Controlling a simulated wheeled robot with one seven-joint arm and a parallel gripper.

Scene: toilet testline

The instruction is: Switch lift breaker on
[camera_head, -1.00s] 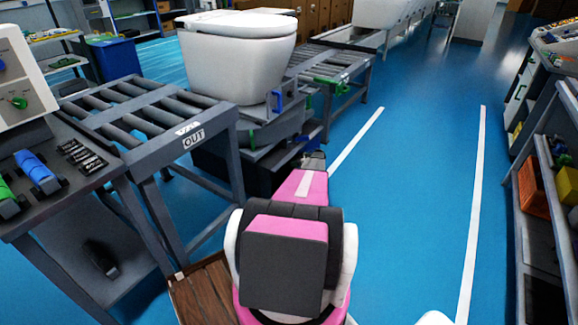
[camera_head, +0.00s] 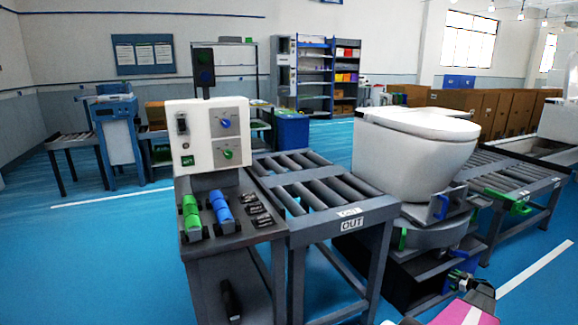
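A white control box (camera_head: 206,140) stands on the dark workbench at left centre. Its left side has a black breaker-like switch (camera_head: 182,124), too small for me to read its position. Below this is a small green fitting (camera_head: 187,161). On the right side are a blue knob (camera_head: 226,123) and a green knob (camera_head: 228,154). My gripper (camera_head: 474,284) is at the lower right, far from the box, beyond my pink arm link. Its fingers are too small and dark to tell whether they are open.
The workbench (camera_head: 240,238) holds green and blue tools and several small dark parts. A roller conveyor marked OUT (camera_head: 320,190) adjoins it on the right. A white toilet (camera_head: 413,155) stands on a platform farther right. Blue floor (camera_head: 130,260) is clear at left.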

